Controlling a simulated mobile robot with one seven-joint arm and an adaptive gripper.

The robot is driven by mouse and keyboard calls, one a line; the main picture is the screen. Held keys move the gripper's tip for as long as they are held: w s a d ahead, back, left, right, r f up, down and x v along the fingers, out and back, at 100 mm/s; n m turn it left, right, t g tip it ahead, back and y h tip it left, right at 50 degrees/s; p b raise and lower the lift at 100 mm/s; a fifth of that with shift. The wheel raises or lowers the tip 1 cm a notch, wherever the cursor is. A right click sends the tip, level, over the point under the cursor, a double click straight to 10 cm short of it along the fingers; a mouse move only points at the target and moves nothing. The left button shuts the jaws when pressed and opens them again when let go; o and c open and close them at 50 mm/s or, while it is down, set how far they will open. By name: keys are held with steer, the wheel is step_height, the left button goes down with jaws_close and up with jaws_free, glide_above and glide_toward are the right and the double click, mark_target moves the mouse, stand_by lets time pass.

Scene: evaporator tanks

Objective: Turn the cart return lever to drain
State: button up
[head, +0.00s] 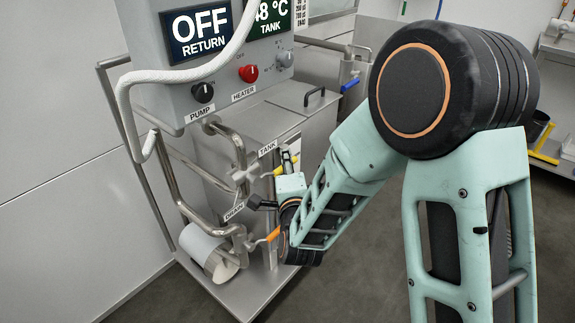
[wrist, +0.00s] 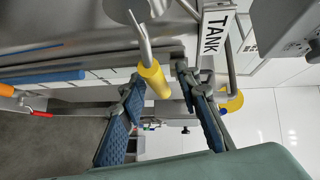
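The cart's return valve (head: 240,178) has a lever with a yellow grip (head: 281,170), close to the TANK label (head: 267,148). The DRAIN label (head: 234,210) is lower on the pipework. In the wrist view the yellow grip (wrist: 154,80) lies between the fingers of my gripper (wrist: 158,76), near the TANK label (wrist: 214,32). My gripper is open, with a visible gap on each side of the grip. In the head view my gripper (head: 274,183) is at the valve, partly hidden by my wrist. The return display (head: 201,34) reads OFF.
An orange handle (head: 273,234) sits below my gripper, beside a white cylinder (head: 203,243). The control box (head: 205,70) with pump and heater knobs overhangs the pipes. A blue handle (head: 350,85) is at the tank's right. Open floor (head: 350,285) lies right of the cart.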

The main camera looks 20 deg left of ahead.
jaws_close()
steer(key=shift+f, duration=0.1)
stand_by(0.4)
steer(key=s+a+f+m+g+y+p, duration=0.2)
steer(key=s+f+m+g+p, duration=0.6)
steer(key=g, duration=0.5)
steer(key=shift+s+a+f+y+p, duration=0.3)
steer(key=shift+s+a+f+p, duration=0.15)
steer(key=shift+a+p, duration=0.55)
steer(key=shift+d+f+g, duration=0.1)
steer(key=shift+g, duration=0.2)
jaws_free()
